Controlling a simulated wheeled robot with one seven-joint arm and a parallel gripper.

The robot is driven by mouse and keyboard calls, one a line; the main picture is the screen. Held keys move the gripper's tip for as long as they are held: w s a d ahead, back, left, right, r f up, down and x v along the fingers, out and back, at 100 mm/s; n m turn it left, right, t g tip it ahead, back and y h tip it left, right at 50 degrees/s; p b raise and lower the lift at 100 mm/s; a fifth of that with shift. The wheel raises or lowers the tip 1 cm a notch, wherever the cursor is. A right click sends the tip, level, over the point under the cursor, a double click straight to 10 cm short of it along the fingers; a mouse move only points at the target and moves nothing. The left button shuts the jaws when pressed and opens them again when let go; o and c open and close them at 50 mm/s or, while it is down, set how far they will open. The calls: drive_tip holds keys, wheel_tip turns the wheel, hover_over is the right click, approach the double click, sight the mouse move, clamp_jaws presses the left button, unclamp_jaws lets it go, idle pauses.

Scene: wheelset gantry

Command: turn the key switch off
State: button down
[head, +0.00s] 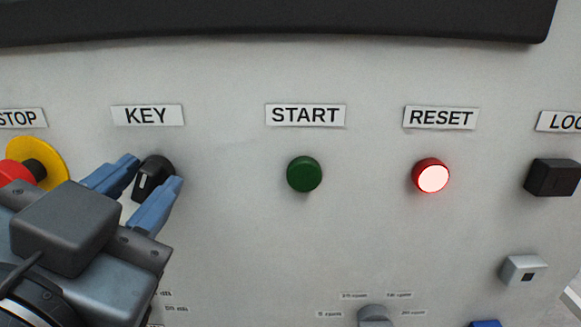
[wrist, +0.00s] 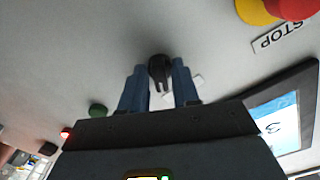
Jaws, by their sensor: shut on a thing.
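The key switch (head: 151,180) is a black knob with a white mark, below the KEY label (head: 147,116) on the pale panel. My gripper (head: 152,182) has its two blue fingers on either side of the knob, shut on it. The knob looks tilted in the head view, its upper end leaning right. In the wrist view the key switch (wrist: 159,72) sits between the blue fingers of my gripper (wrist: 160,85). The fingers hide part of its sides.
The red stop button on its yellow base (head: 48,163) is close on the left. The green START button (head: 304,174) and lit RESET button (head: 432,177) are to the right. A black switch (head: 553,178) is farther right. A dark edge (head: 280,22) runs above.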

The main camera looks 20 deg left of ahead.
drive_tip(key=n+p, duration=0.3)
drive_tip(key=n, duration=0.2)
drive_tip(key=shift+d+r+n+p, duration=0.1)
drive_tip(key=shift+r+n+p, duration=0.05)
drive_tip(key=shift+n+p, duration=0.25)
drive_tip(key=n+p, duration=0.3)
drive_tip(key=n, duration=0.1)
drive_tip(key=shift+n+p, duration=0.6)
drive_tip(key=shift+n, duration=0.3)
drive_tip(key=shift+f, duration=0.2)
drive_tip(key=c, duration=1.1)
unclamp_jaws()
drive_tip(key=shift+b+v, duration=0.6)
drive_tip(key=shift+v, duration=3.3)
